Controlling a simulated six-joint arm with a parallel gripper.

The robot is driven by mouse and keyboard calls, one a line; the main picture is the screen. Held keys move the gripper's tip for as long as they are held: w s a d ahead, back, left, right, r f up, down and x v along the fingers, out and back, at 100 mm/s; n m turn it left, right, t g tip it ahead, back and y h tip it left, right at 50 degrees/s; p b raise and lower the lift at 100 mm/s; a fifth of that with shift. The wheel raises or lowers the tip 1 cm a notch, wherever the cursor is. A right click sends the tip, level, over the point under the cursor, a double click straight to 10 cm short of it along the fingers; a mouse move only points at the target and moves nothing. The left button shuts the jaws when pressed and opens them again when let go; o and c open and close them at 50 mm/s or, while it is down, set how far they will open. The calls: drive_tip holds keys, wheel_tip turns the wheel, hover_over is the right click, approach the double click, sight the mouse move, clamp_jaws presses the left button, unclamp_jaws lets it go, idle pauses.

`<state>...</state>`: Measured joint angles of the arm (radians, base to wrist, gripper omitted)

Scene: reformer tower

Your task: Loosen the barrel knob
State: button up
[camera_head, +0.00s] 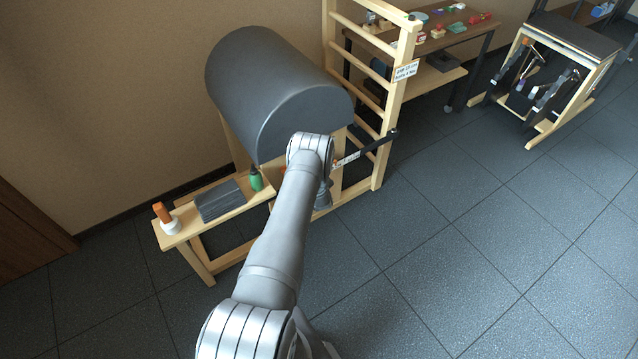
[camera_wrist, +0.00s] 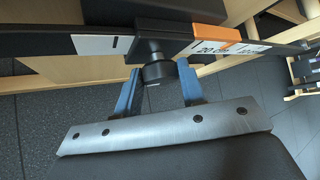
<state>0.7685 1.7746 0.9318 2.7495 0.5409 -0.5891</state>
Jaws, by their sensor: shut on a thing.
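The barrel (camera_head: 265,85) is a large dark grey half-cylinder on a wooden frame in the head view. In the wrist view, a dark rail (camera_wrist: 60,47) with white and orange scale labels crosses the top. A black knob (camera_wrist: 159,73) sticks out below a black clamp block on this rail. My gripper (camera_wrist: 160,66) has one blue finger on each side of the knob and is shut on it. In the head view my arm hides the knob, and the rail (camera_head: 378,144) shows to the right of my wrist.
A low wooden bench (camera_head: 190,238) holds an orange-and-white item (camera_head: 166,218), a dark pad (camera_head: 220,200) and a green bottle (camera_head: 256,180). A wooden ladder frame (camera_head: 395,95) stands right of the barrel. Shelves and a tool rack (camera_head: 550,75) are farther back. The tiled floor at right is clear.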

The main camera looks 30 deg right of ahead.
drive_tip(key=o, duration=1)
drive_tip(key=v, duration=1.7)
drive_tip(key=shift+s+a+r, duration=0.1)
drive_tip(key=shift+a+r, duration=0.05)
